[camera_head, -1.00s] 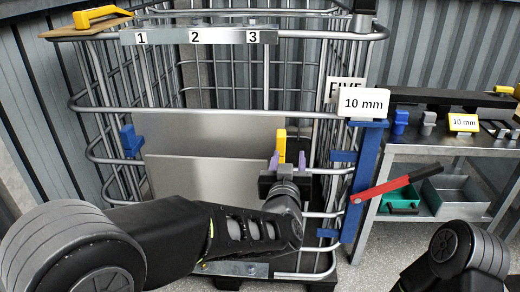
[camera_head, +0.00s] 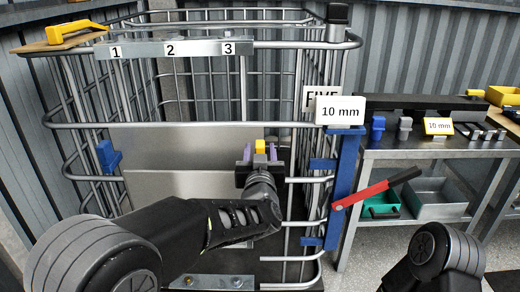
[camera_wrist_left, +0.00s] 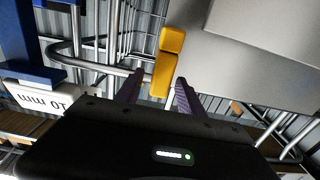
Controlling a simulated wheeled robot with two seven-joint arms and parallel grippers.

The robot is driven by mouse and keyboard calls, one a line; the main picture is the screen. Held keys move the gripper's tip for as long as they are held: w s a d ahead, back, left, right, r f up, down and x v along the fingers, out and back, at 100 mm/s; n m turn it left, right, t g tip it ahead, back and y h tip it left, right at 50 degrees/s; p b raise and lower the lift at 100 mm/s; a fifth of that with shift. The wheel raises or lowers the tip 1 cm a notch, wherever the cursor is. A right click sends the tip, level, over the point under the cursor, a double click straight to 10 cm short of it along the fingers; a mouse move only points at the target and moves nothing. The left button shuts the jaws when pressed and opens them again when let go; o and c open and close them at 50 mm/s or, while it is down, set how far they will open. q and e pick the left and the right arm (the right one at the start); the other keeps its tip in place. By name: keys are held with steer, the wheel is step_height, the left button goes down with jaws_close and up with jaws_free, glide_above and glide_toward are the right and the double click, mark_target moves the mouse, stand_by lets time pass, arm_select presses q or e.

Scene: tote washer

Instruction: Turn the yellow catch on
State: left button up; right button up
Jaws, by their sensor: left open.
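The yellow catch (camera_head: 260,145) is at the front of the wire cage, by the right edge of the grey panel. It is largely hidden behind my left gripper in the head view. My left gripper (camera_head: 260,153) is open, its purple fingers on either side of the catch. In the left wrist view the two-part yellow catch (camera_wrist_left: 168,62) stands ahead of the palm, its lower end in the gap between the fingertips (camera_wrist_left: 160,76). I cannot tell whether the fingers touch it. My right gripper is out of view.
A blue post (camera_head: 344,180) with a red lever (camera_head: 363,194) and a "10 mm" sign (camera_head: 340,110) stands right of the catch. Cage bars (camera_head: 200,125) surround the panel. A blue clip (camera_head: 108,155) is at left, a metal bench (camera_head: 440,150) at right.

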arm_select(q)
steer(key=shift+w, duration=0.85)
steer(key=shift+c, duration=0.5)
jaws_close()
stand_by(0.3)
